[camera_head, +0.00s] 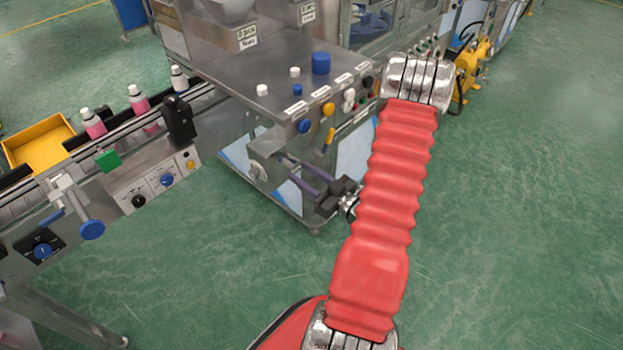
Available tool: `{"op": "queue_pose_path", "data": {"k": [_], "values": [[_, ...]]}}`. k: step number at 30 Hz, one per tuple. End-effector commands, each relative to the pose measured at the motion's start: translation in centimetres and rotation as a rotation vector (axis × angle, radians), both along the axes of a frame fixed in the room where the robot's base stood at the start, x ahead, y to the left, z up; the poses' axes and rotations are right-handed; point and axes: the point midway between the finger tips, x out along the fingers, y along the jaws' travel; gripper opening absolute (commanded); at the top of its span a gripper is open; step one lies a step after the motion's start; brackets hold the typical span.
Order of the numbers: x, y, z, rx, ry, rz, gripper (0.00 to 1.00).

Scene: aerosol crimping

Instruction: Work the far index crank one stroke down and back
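A grey metal crank (266,146) sits on the lower front of the steel crimping machine, below the row of coloured knobs. I cannot tell for certain whether it is the far index crank. My gripper (288,169) is beside it, with its dark body at the right and two long purple-grey fingers pointing left. The fingers look spread, with a gap between them and nothing clearly held. Their tips are close to the crank; whether they touch it cannot be told. My red arm hides part of the machine's right side.
A conveyor (150,150) with pink and white bottles (139,99) runs at the left, with a blue knob (91,229) on its near side. A yellow tray (40,143) lies behind it. Yellow equipment (470,62) stands at back right. The green floor is clear at right.

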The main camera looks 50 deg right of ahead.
Motion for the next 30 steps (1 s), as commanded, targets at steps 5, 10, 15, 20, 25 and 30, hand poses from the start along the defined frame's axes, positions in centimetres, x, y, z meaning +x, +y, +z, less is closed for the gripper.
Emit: {"op": "queue_pose_path", "data": {"k": [5,10,15,20,25,30], "values": [[2.0,0.2,0.0,-0.001,-0.001,0.003,0.38],[3.5,0.2,0.0,0.0,0.0,0.002,0.38],[4.3,0.2,0.0,0.0,0.0,0.001,0.38],[4.4,0.2,0.0,0.001,0.0,0.0,0.38],[4.3,0.2,0.0,0.0,0.0,0.0,0.35],[4.3,0.2,0.0,0.0,0.0,0.0,0.23]]}}
